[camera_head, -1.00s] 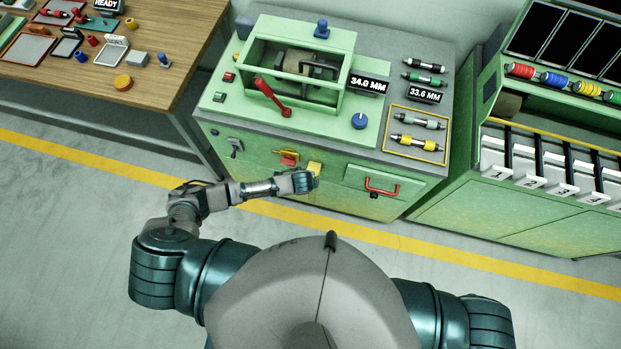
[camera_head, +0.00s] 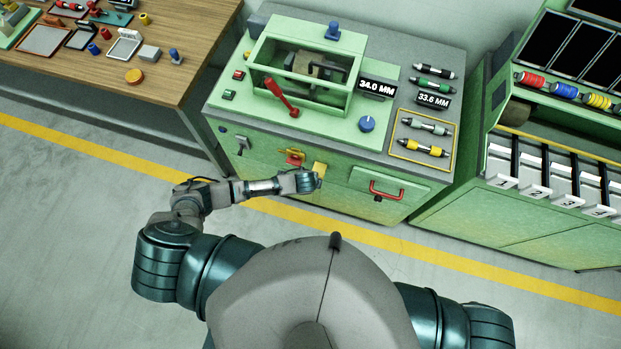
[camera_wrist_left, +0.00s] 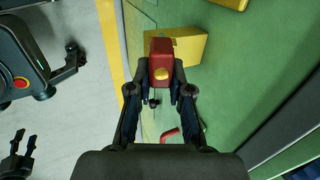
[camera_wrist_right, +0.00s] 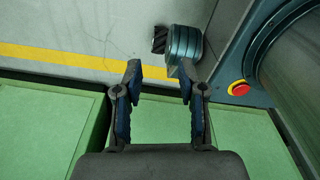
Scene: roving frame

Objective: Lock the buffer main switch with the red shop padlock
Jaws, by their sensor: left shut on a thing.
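The red padlock (camera_wrist_left: 160,56), with a round brass-coloured spot, is between the fingertips of my left gripper (camera_wrist_left: 160,72), which is shut on it. In the head view this gripper (camera_head: 308,181) is at the green cabinet's front, beside a yellow box (camera_head: 320,168); the padlock is hidden there. The yellow box (camera_wrist_left: 190,45) lies just behind the padlock in the left wrist view; I cannot tell whether they touch. A red and yellow switch (camera_head: 293,157), apparently the main switch, is on the front, left of the box. My right gripper (camera_wrist_right: 160,70) is open and empty.
A drawer with a red handle (camera_head: 386,190) is right of the yellow box. A grey lever (camera_head: 242,143) is on the front's left. A wooden bench (camera_head: 190,60) stands left, a green rack (camera_head: 500,215) right. The floor in front is clear.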

